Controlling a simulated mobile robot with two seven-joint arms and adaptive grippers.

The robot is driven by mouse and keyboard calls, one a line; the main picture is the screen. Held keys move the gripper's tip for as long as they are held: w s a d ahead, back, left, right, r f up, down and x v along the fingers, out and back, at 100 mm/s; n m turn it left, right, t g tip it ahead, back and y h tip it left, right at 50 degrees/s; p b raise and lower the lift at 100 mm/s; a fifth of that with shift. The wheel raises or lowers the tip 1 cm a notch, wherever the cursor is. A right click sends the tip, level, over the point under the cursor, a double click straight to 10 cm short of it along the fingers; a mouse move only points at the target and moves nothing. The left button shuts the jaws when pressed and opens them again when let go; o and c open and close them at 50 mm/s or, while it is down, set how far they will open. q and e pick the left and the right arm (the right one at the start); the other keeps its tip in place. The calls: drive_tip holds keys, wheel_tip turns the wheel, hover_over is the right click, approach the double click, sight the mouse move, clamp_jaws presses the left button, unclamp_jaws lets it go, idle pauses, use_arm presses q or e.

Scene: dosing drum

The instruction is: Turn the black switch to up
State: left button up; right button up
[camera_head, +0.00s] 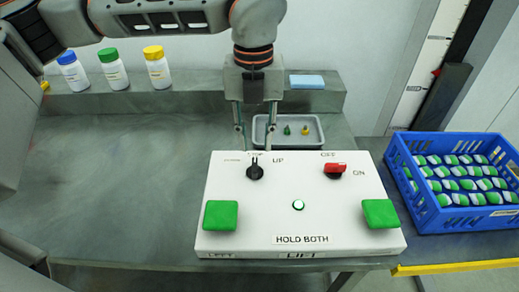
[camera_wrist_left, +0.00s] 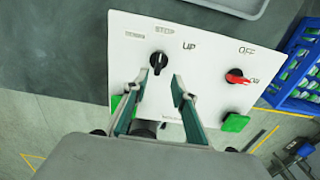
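The black switch (camera_head: 255,171) is a round knob on the upper left of the white control box (camera_head: 255,220). Its pointer faces the label at the top, which reads STOP in the left wrist view; UP is printed to its right. The switch also shows in the left wrist view (camera_wrist_left: 158,62). My left gripper (camera_head: 255,150) points down just behind and above the switch, fingers apart and empty. In the left wrist view the open fingertips (camera_wrist_left: 159,80) lie on either side of the line to the knob. Contact with the knob is not visible. My right gripper is not in view.
A red switch (camera_head: 335,170) sits right of the black one. Green buttons (camera_head: 220,215) (camera_head: 380,213) flank a small round light (camera_head: 298,205). Behind are a grey tray (camera_head: 262,140) and capped bottles (camera_head: 157,68). A blue crate (camera_head: 450,215) stands right. The left tabletop is clear.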

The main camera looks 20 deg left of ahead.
sight(255, 164)
use_arm(q)
drive_tip(key=shift+w+a+f, duration=0.1)
drive_tip(key=shift+a+f, duration=0.1)
drive_tip(key=shift+f, duration=3.6)
drive_tip(key=shift+d, duration=0.1)
clamp_jaws()
